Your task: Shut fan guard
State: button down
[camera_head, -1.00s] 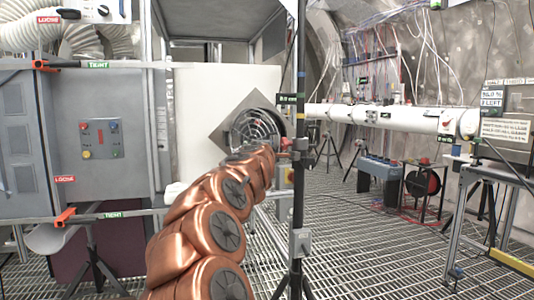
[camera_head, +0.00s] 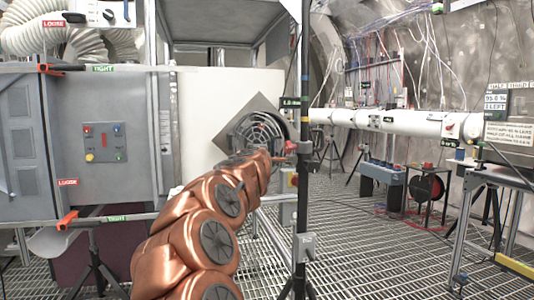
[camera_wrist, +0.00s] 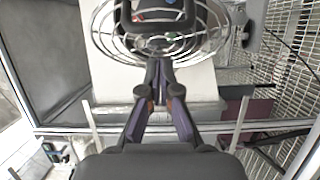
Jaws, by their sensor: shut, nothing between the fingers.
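The fan guard (camera_head: 256,134) is a round wire grille in front of a grey diamond-shaped plate (camera_head: 222,138) on a white panel. In the wrist view the guard's wire rings (camera_wrist: 205,38) fill the top middle. A dark loop, perhaps its handle (camera_wrist: 124,14), crosses the top of that view. My gripper (camera_wrist: 158,62) is shut and empty, its tips pointing at the lower part of the rings. I cannot tell whether the tips touch the wires. In the head view my copper arm reaches up to the guard's lower edge and hides part of it; the fingers are not clear there.
A dark upright pole (camera_head: 300,190) stands just right of the guard and my arm. A grey cabinet (camera_head: 105,140) with a button panel is on the left. A white horizontal pipe (camera_head: 400,121) runs at the right. Open grating floor (camera_head: 370,250) lies right of the pole.

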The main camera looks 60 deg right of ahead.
jog(key=s+a+m+g+h+p, duration=0.1)
jog(key=a+m+g+h+p, duration=0.1)
jog(key=a+m+g+p, duration=0.7)
jog(key=d+n+t+p, duration=0.1)
jog(key=d+n, duration=0.3)
jog(key=d, duration=0.7)
jog(key=shift+d+t+p, duration=0.3)
jog(key=shift+d+p, duration=0.1)
jog(key=shift+p, duration=0.3)
dwell(0.9)
